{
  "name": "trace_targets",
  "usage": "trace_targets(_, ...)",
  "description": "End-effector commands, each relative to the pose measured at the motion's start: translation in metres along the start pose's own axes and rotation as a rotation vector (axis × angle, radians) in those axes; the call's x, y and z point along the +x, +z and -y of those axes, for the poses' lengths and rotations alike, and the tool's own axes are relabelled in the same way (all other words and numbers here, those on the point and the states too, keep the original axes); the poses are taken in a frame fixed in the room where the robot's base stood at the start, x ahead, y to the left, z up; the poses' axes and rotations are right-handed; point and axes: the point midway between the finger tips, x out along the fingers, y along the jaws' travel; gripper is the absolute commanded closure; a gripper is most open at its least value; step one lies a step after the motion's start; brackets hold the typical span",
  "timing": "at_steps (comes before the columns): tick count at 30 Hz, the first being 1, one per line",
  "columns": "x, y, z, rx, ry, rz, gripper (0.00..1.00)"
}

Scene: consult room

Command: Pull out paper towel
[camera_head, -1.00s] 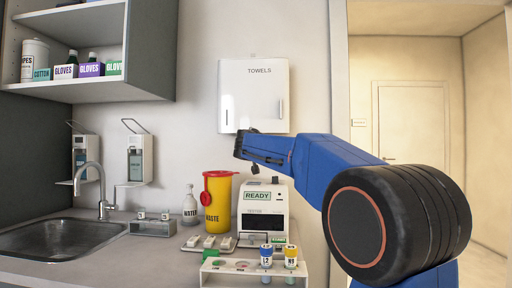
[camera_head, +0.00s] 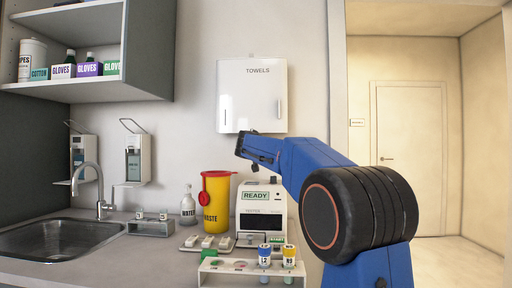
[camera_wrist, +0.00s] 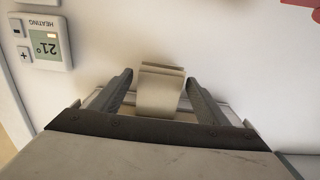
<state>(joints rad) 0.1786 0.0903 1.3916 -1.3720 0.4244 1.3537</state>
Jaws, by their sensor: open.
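The white towel dispenser (camera_head: 252,98) marked TOWELS hangs on the wall in the head view. In the wrist view a beige paper towel (camera_wrist: 160,92) stands between the two dark fingers of my gripper (camera_wrist: 158,88), with a visible gap on each side. My gripper is open, and the towel lies between the fingers without clear contact. In the head view my gripper (camera_head: 243,146) is just below the dispenser's lower edge. The towel itself cannot be made out in the head view.
A thermostat (camera_wrist: 42,42) is on the wall in the wrist view. Below my arm stand the READY device (camera_head: 262,208), a yellow waste bin (camera_head: 216,203) and a rack with tubes (camera_head: 252,272). A sink (camera_head: 60,240) is at left; a doorway opens at right.

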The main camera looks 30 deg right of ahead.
Motion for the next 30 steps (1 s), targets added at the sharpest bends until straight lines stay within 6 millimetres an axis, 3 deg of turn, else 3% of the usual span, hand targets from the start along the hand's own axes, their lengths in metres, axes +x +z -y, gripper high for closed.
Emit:
trace_targets(3,0.0,0.0,0.0,0.0,0.0,0.0,0.31)
trace_targets(7,0.0,0.0,0.0,0.0,0.0,0.0,0.6)
trace_targets(8,0.0,0.0,0.0,0.0,0.0,0.0,0.62)
trace_targets(30,0.0,0.013,0.0,0.0,0.0,0.0,0.62)
